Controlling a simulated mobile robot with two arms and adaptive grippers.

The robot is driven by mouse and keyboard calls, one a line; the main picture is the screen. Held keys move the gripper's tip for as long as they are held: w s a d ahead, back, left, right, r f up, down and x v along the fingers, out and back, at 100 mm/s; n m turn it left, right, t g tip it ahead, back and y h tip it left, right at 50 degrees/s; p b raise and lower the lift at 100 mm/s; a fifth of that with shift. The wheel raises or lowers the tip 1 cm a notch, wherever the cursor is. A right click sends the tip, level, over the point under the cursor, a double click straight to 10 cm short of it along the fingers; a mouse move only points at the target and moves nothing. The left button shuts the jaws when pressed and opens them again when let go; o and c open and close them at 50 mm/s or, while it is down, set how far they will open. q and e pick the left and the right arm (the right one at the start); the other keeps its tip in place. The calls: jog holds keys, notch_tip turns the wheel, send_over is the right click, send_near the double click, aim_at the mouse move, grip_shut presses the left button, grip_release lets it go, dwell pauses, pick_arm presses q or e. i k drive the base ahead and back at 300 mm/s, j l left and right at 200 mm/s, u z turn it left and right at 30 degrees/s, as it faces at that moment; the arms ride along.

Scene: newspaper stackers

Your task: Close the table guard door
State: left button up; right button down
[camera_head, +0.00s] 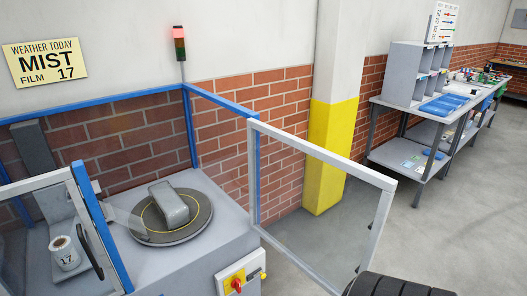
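A clear guard door (384,225) with a pale grey frame stands swung open at the right of the table (190,262). Its left edge is beside a blue post (254,165) of the guard; its lower part runs out of view. At the left, another clear panel (38,186) with a grey frame and a dark curved handle (90,252) stands beside a slanting blue bar (100,225). A grey block (171,205) lies on a dark round turntable (196,226) on the table. Neither of my grippers is in view.
A control box (240,280) with a red knob is on the table's front. A dark ribbed shape (400,286) is cut off at the bottom right; I cannot tell what it is. A yellow-based pillar (330,150) stands behind the door. Open floor (440,240) lies to the right.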

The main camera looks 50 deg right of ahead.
aim_at(388, 186)
jog(key=k+l, duration=0.1)
jog(key=l, duration=0.5)
jog(key=k+l, duration=0.1)
jog(key=l, duration=1.1)
jog(key=k+l, duration=0.15)
jog(key=l, duration=0.5)
jog(key=k+l, duration=0.1)
jog(key=l, duration=0.5)
